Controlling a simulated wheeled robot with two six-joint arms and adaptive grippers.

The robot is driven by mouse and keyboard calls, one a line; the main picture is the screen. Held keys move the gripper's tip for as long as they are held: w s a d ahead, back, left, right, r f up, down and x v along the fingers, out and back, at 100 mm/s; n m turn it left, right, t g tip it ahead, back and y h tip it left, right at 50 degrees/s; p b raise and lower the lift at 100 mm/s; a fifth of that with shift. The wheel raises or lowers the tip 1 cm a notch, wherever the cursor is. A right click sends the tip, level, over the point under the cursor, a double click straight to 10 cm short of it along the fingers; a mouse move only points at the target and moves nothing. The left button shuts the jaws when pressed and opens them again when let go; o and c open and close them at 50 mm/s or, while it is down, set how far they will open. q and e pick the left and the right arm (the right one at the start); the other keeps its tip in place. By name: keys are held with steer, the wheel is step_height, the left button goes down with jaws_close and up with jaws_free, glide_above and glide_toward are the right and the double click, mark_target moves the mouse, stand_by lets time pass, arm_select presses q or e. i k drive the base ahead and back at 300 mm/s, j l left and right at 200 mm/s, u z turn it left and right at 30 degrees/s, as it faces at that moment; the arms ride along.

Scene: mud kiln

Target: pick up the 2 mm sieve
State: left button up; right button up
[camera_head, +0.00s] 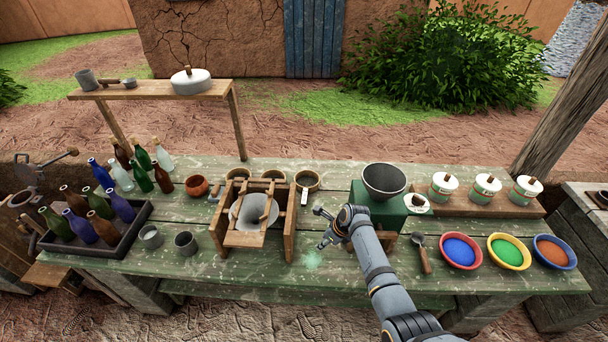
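Three round, wood-rimmed sieve-like pans stand in a row at the back of the green table: a left one (238,174), a middle one (272,176) and a right one (308,181) with a pale handle toward me. I cannot read any mesh size, so I cannot tell which is the 2 mm sieve. The wooden frame partly hides the left and middle ones. My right gripper (321,228) is open and empty, just right of the frame and nearer to me than the right pan. My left gripper is not in view.
A wooden frame (287,226) holding a grey funnel stands mid-table. A dark bowl (384,181) sits on a green block right of my gripper. A bottle crate (82,250) is left; a spoon (422,256) and powder bowls (459,250) are right. The table's front middle is clear.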

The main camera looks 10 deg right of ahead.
mark_target(305, 190)
steer(key=i, duration=1.15)
